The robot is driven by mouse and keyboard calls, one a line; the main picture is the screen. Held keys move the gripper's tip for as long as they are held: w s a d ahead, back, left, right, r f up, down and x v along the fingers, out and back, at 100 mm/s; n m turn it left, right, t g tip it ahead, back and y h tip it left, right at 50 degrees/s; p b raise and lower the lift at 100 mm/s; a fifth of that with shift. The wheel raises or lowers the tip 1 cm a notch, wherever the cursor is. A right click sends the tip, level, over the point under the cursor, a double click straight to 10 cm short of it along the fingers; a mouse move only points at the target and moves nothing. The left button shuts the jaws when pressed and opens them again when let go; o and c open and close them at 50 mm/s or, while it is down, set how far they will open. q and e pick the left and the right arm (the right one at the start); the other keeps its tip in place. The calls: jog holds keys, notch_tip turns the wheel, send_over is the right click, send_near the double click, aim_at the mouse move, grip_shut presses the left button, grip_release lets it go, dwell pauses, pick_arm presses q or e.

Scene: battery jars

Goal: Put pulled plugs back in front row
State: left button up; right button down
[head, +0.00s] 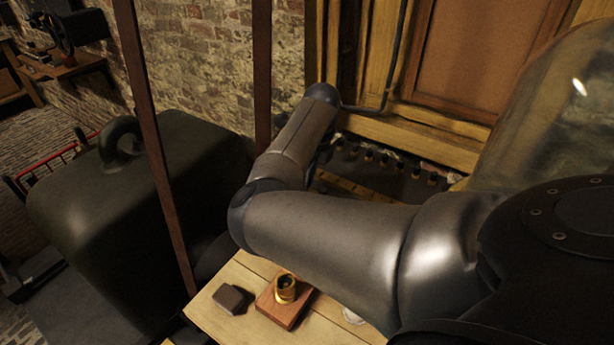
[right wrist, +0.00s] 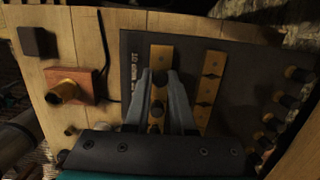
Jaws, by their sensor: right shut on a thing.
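My right gripper (right wrist: 163,78) points down over a dark panel (right wrist: 135,55) with its fingers either side of the left brass strip. It is shut on a small dark plug (right wrist: 159,78) between the fingertips. Whether this plug is seated in the strip or just above it I cannot tell. More dark round shapes lie on the left brass strip (right wrist: 161,53) between the fingers. A second brass strip (right wrist: 211,78) to the right shows dark diamond-shaped marks. In the head view my right arm hides most of the panel and the gripper. My left gripper is not in view.
Several dark knobs (right wrist: 288,101) stand along the panel's right side. On the pale wooden table (head: 232,278) are a wooden block with a brass fitting (head: 286,289) and a dark block (head: 231,299). A large glass vessel (head: 550,110) stands at right, a big dark weight (head: 120,200) at left.

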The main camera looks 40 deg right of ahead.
jog(key=shift+f+p, duration=0.2)
jog(key=shift+p, duration=0.15)
dwell(0.5)
jog(key=c, duration=0.7)
grip_release()
jog(key=shift+r, duration=0.1)
jog(key=r, duration=0.5)
jog(key=s+r+p, duration=0.1)
jog(key=r, duration=0.4)
jog(key=s+r+p, duration=0.1)
jog(key=r, duration=0.3)
jog(key=shift+s+d+r, duration=0.1)
jog(key=shift+d+r, duration=0.25)
jog(key=shift+r, duration=0.05)
